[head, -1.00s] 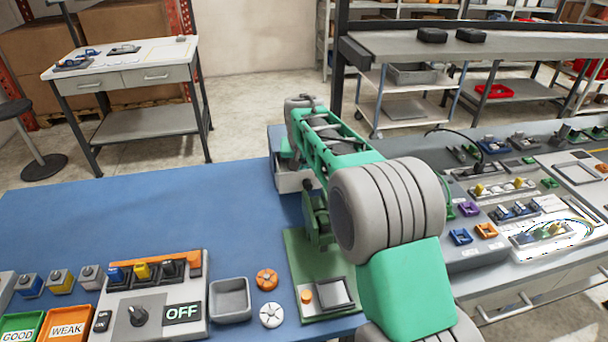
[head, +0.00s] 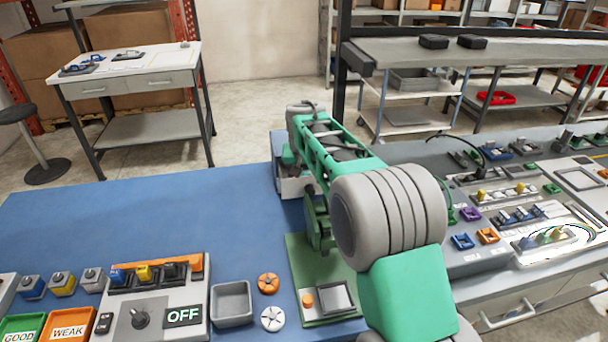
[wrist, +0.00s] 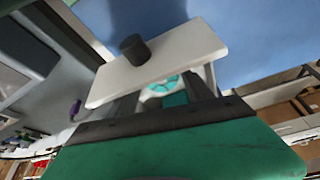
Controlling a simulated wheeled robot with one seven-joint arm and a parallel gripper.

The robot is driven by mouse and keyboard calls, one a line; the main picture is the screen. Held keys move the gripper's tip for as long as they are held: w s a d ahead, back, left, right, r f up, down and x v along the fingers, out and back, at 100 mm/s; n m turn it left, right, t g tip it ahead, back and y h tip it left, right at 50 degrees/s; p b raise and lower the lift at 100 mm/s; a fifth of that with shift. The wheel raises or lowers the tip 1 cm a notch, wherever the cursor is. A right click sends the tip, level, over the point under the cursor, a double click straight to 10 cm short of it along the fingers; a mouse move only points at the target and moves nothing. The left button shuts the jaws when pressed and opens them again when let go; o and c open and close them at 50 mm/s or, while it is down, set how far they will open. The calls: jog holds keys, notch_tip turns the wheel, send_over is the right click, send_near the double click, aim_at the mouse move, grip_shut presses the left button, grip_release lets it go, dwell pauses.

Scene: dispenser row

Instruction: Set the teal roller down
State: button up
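The teal roller (wrist: 163,86) shows in the wrist view between my two fingers, seen partly under the edge of a white plate. My gripper (wrist: 163,92) is closed about it, with a dark finger on each side; the exact contact is hard to make out. A dark round knob (wrist: 134,48) stands on the white plate (wrist: 160,66). In the head view my arm hides the gripper and the roller, near a grey-white box (head: 292,188) at the table's far edge.
The blue table (head: 150,215) is clear on the left and middle. An orange wheel (head: 268,283), a white wheel (head: 272,319), a grey bin (head: 231,304) and a green pad (head: 309,258) lie near the front. A panel reading OFF (head: 184,317) stands left. Crowded grey counter (head: 415,155) on the right.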

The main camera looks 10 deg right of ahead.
jog(key=v, duration=1.2)
jog(key=shift+r+b, duration=0.2)
jog(key=shift+b, duration=0.2)
